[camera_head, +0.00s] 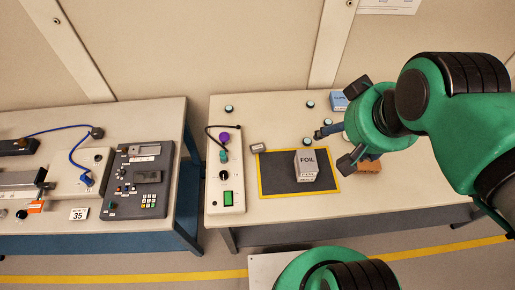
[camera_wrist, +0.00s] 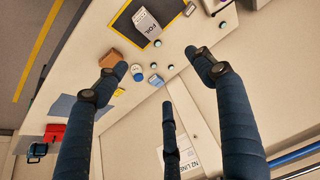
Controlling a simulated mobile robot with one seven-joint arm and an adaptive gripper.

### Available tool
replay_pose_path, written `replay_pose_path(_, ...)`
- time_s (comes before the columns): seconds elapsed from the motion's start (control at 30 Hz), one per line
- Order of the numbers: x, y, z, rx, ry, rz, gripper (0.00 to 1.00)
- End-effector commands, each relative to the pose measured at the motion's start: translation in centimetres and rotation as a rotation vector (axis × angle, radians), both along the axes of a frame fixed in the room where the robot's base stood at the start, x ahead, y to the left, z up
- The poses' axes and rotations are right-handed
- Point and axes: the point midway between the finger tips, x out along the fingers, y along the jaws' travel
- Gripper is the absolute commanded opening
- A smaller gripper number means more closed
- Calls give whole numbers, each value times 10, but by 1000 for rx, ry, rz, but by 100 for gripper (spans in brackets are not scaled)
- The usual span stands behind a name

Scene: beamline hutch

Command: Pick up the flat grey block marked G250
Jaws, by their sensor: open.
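A small grey block (camera_head: 259,148) lies on the right bench, at the left edge of the dark mat. Its marking is too small to read, so I cannot tell whether it is the G250 block. My gripper (camera_head: 340,128) is above the right part of this bench, to the right of the block and apart from it. Its dark fingers are spread and hold nothing. No marking shows on that piece either.
A grey FOIL box (camera_head: 307,168) stands on the yellow-edged mat (camera_head: 275,180). An orange-brown box (camera_wrist: 110,58) and a white jar with blue (camera_wrist: 137,72) stand near my fingers' line of sight. A control box (camera_head: 225,185) is left of the mat. A gap separates the benches.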

Motion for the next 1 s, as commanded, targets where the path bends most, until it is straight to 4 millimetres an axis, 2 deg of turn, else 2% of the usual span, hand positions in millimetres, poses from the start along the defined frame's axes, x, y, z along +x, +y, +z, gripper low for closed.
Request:
replay_pose_path(0.17, 9, 2, 4, 25, 11, -38, 69)
replay_pose_path(0.37, 33, 7, 11, 93, 37, -150, 69)
replay_pose_path(0.6, 75, 17, 17, 203, 79, -349, 69)
replay_pose_path(1.0, 142, 37, 10, 365, 154, -699, 69)
